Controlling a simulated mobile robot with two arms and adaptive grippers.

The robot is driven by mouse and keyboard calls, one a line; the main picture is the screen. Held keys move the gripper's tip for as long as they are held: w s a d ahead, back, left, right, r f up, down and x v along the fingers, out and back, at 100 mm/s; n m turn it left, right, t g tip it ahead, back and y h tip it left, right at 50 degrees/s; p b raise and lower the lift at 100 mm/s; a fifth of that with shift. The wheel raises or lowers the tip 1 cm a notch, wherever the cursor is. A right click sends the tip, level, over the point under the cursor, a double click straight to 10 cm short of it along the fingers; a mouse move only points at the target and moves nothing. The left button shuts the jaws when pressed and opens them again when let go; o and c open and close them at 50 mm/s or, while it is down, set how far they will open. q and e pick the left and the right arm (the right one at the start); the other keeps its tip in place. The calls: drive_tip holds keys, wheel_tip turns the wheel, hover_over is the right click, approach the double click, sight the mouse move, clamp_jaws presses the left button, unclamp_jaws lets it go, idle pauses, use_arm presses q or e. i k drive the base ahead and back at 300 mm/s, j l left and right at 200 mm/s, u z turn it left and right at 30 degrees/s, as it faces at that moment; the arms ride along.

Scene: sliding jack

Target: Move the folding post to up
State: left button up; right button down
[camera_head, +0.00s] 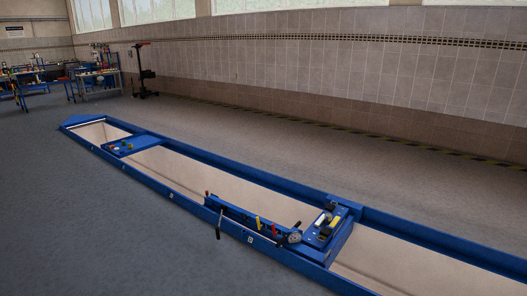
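A blue sliding jack unit (334,232) spans the long floor pit at centre right, with yellow and white parts on top. A blue bar (236,214) lies low along the pit's near rim, left of a round grey part (294,237). It carries a yellow handle (257,222), a red tip and dark levers. I cannot tell for sure which piece is the folding post; no post stands upright on the unit. Neither of my grippers shows.
The pit's blue frame (170,206) runs diagonally across the floor. A second blue platform (134,145) bridges it farther back. Workbenches (98,80) and a dark upright stand (143,72) are at the back left. Grey floor is clear on both sides.

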sight(295, 235)
drive_tip(key=i, duration=3.65)
drive_tip(key=z, duration=0.15)
